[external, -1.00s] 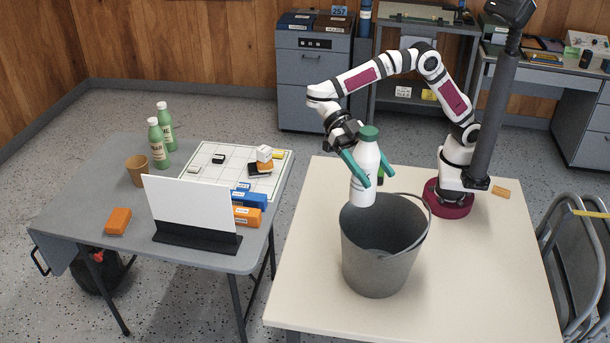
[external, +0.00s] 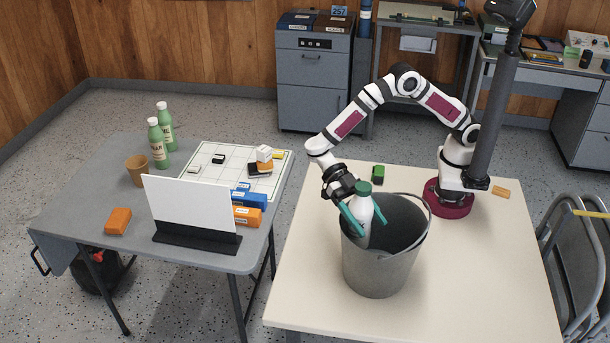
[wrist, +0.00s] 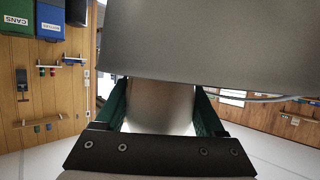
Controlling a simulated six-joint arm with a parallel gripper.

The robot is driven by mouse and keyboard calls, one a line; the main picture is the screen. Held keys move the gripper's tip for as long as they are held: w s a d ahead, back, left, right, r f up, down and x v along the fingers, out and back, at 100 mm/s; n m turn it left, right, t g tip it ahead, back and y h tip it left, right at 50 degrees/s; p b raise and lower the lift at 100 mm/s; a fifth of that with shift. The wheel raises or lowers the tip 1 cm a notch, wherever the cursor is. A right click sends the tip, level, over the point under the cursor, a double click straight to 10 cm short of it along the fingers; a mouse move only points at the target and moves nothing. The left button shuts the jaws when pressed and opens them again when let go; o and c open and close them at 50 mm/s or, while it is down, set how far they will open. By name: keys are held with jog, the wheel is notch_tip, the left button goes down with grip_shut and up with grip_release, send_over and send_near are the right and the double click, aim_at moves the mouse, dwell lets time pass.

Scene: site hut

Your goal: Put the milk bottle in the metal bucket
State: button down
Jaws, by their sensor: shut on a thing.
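The white milk bottle with a green cap (external: 363,212) is held by my gripper (external: 361,220), whose teal fingers are shut on its sides. The bottle is nearly upright, with its lower part inside the mouth of the grey metal bucket (external: 380,268). The bucket stands on the cream table with its handle resting toward the right of the rim. The bottle's base is hidden behind the bucket's near wall, so I cannot tell whether it touches the bottom. In the wrist view, the bucket's grey wall (wrist: 210,45) fills the upper middle, and the teal fingers flank a pale surface.
A small green block (external: 378,174) and an orange block (external: 501,192) lie on the cream table (external: 470,290). A grey table (external: 90,195) at left holds green bottles, a brown cup, a white panel and several blocks. Folded chairs stand at right.

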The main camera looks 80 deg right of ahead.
jog(key=shift+f, duration=0.55)
